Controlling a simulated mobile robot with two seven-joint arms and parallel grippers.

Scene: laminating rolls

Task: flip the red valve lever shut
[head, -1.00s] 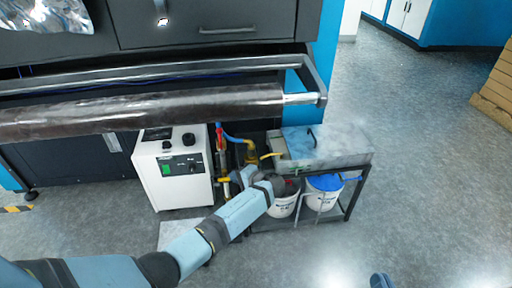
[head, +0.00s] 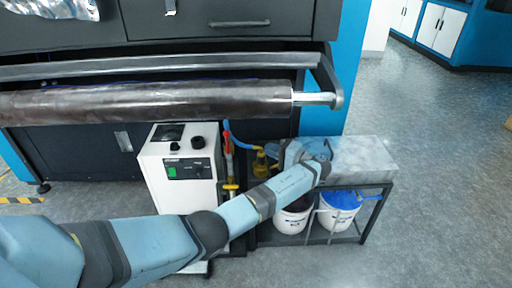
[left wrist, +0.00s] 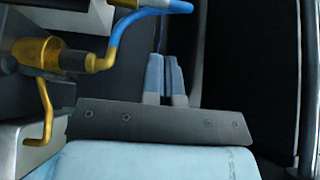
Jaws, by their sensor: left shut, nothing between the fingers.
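The red valve lever (head: 228,136) shows small in the head view, on an upright pipe just right of the white box. I cannot tell its exact angle. No red shows in the left wrist view. My left arm reaches across to the grey tank, right of the lever. My left gripper (left wrist: 165,75) is shut and empty in the left wrist view, apart from the brass fitting (left wrist: 75,60) and blue hose (left wrist: 122,30) at its left. In the head view its fingertips are hard to make out near the wrist. My right gripper is not in view.
The white control box (head: 182,165) stands left of the pipe. The grey tank (head: 362,158) sits on a dark stand with two white buckets (head: 335,218) below. A dark roller (head: 150,100) runs above. Open floor lies to the right.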

